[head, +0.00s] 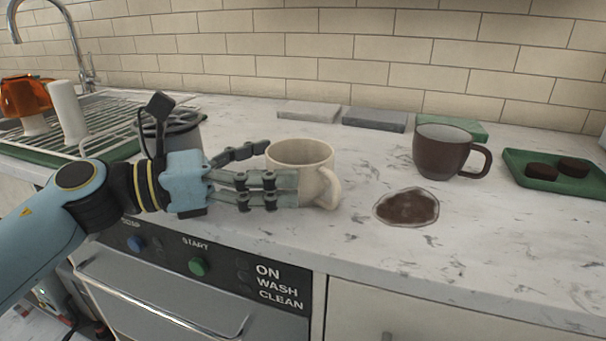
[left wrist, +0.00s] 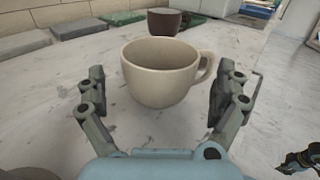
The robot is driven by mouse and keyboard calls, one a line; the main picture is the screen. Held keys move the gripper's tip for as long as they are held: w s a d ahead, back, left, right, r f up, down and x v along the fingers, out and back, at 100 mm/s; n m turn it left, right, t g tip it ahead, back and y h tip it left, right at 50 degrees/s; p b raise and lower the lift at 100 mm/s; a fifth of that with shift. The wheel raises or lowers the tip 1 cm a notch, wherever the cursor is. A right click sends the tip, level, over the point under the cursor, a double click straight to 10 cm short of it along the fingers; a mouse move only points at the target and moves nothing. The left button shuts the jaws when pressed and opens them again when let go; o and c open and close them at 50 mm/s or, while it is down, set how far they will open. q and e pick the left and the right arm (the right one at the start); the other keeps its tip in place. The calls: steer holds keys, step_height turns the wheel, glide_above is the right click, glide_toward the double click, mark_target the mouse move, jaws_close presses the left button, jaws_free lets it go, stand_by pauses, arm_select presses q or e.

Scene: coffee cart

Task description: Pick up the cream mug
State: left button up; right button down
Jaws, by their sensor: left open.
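The cream mug (head: 303,160) stands upright on the marble counter, its handle towards the right. My left gripper (head: 272,175) is open, with its fingers reaching towards the mug from the left. In the head view the near finger overlaps the front of the mug. In the left wrist view the mug (left wrist: 160,72) stands ahead, between and slightly beyond the two open fingertips (left wrist: 168,90). It looks empty, and no grip on it shows. Whether a finger touches it cannot be told. My right gripper does not show in the head view.
A brown mug (head: 441,152) stands to the right, behind a dark brown spill (head: 407,207). A green tray (head: 530,184) with two dark round pieces lies at far right. A grey pot (head: 183,134) and dish rack (head: 104,112) are at left. Folded cloths (head: 374,121) lie along the wall.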

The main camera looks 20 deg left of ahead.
mark_target(313, 158)
arm_select(q)
steer(key=shift+x, duration=1.45)
steer(key=c, duration=1.2)
steer(key=shift+c, duration=0.7)
steer(key=shift+r, duration=0.15)
